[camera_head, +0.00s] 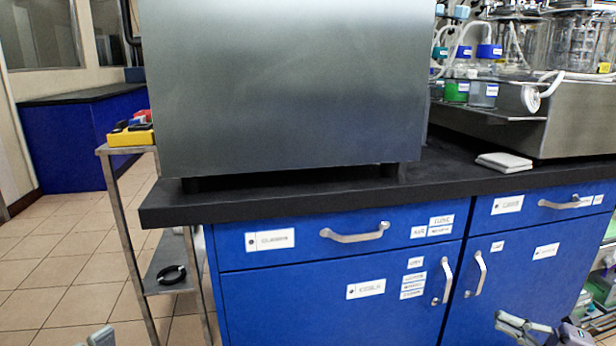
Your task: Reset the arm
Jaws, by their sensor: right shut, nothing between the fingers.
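My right gripper (522,326) shows at the bottom right, in front of the blue cabinet doors. Its grey fingers are shut with nothing between them, and it is apart from the door handles. Only a small grey tip of my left gripper (100,337) shows at the bottom left edge, so its fingers cannot be made out. Most of both arms is out of the picture.
A black bench (300,192) with blue drawers and metal handles (355,234) spans the front. A large steel box (290,85) stands on it. Bottles (484,80) and glass vessels stand at right. A metal cart (125,200) stands at left beside open tiled floor.

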